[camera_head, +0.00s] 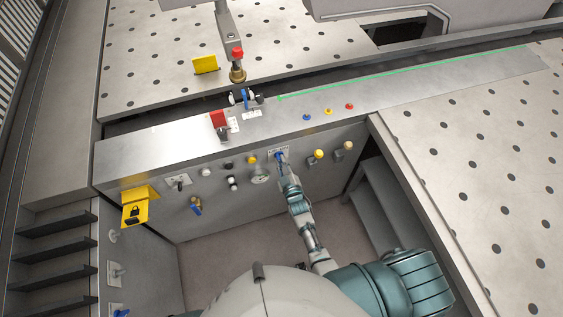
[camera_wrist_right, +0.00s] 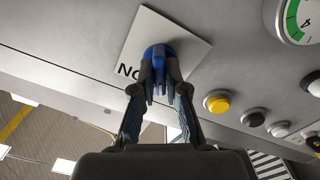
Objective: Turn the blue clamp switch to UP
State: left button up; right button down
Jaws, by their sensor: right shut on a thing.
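The blue clamp switch (camera_wrist_right: 158,54) sits on a white label plate (camera_wrist_right: 186,36) on the front of the machine panel. Only the letters "No" of the label show in the right wrist view. My right gripper (camera_wrist_right: 156,88) has its two fingers on either side of the blue switch and is shut on it. In the head view the right gripper (camera_head: 284,163) reaches the panel front at the blue switch (camera_head: 280,155), which is mostly covered by the gripper. My left gripper is not in view.
A gauge (camera_head: 261,177), a yellow button (camera_head: 252,160) and several black and white knobs sit left of the switch. A yellow knob (camera_head: 319,154) sits to its right. A yellow lock bracket (camera_head: 138,205) hangs at the left end. Perforated tables (camera_head: 470,170) flank the panel.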

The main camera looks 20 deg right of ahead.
jog(key=shift+s+f, duration=0.1)
jog(key=shift+f, duration=0.05)
jog(key=c, duration=1.2)
grip_release()
jog(key=s, duration=1.2)
jog(key=shift+d, duration=0.1)
jog(key=s+f+m+g+y, duration=0.1)
jog(key=s+f+g, duration=0.45)
jog(key=f, duration=0.75)
jog(key=s+f+m+g, duration=0.1)
jog(key=s+f+g, duration=0.2)
jog(key=s+f, duration=0.7)
jog(key=s+d+f+m+g, duration=0.1)
jog(key=s+d+f+g, duration=0.3)
jog(key=s+f, duration=0.4)
jog(key=s+d+f+m+g+h, duration=0.1)
jog(key=s+d+f+g, duration=0.3)
jog(key=s, duration=1.2)
notch_tip(320, 180, down, 5)
jog(key=shift+s+r+h, duration=0.2)
jog(key=shift+s+h, duration=0.1)
jog(key=shift+s, duration=0.1)
